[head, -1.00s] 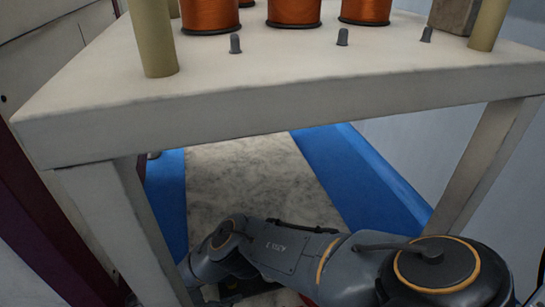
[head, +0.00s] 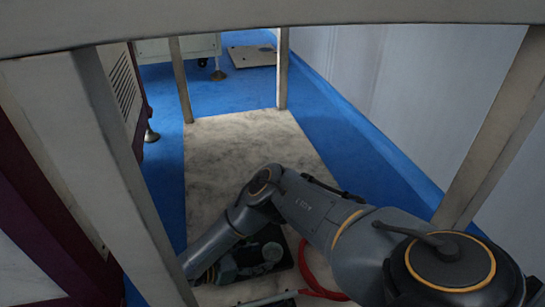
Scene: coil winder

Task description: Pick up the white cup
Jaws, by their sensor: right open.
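No white cup shows in the head view. My right arm comes in from the lower right, bends at its elbow under the table and runs down to the left. My right gripper (head: 212,274) is low in the picture, small and partly hidden by the forearm; it is open, and I see nothing between its fingers. My left gripper is not in view.
A pale table's edge (head: 300,20) crosses the top, with its legs (head: 497,140) around my arm. Beneath is a marbled floor panel (head: 240,140) on blue floor (head: 345,135). A maroon cabinet (head: 40,235) stands at left, a grey wall (head: 400,90) at right.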

